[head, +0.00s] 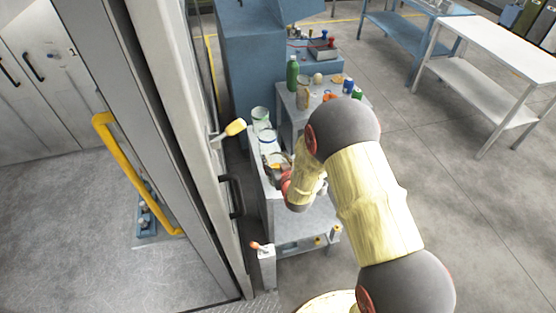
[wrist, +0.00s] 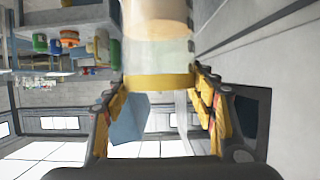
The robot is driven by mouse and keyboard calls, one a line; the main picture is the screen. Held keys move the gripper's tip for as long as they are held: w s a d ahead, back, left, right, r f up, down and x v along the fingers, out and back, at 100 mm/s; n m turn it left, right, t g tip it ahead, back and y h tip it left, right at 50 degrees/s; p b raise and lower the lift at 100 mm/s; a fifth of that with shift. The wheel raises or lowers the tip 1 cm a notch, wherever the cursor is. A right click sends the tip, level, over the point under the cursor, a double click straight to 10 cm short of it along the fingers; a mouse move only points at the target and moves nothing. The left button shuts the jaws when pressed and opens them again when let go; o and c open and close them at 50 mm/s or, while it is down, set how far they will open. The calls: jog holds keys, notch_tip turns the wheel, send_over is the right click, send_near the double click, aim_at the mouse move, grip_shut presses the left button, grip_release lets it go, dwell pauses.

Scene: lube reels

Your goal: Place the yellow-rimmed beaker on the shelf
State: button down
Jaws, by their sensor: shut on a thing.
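The yellow-rimmed beaker (wrist: 160,82) is clear, with a yellow band and pale tan contents, and fills the upper middle of the wrist view. My gripper (wrist: 154,92) is shut on it, with a yellow-padded finger on each side of the band. In the head view the gripper is mostly hidden by my arm, beside a narrow grey shelf unit (head: 265,192). A green-rimmed beaker (head: 260,114) and a blue-rimmed beaker (head: 267,136) stand on its top. I cannot tell whether the held beaker touches any surface.
A grey table (head: 288,102) behind holds a green bottle (head: 292,73), a tan-filled container (head: 303,93) and several small items. A tall machine door with a yellow handle (head: 136,174) stands close on the left. A white table (head: 492,47) is far right. Open floor lies right of my arm.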

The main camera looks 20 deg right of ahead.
jog(key=shift+f, duration=0.15)
jog(key=c, duration=0.7)
grip_release()
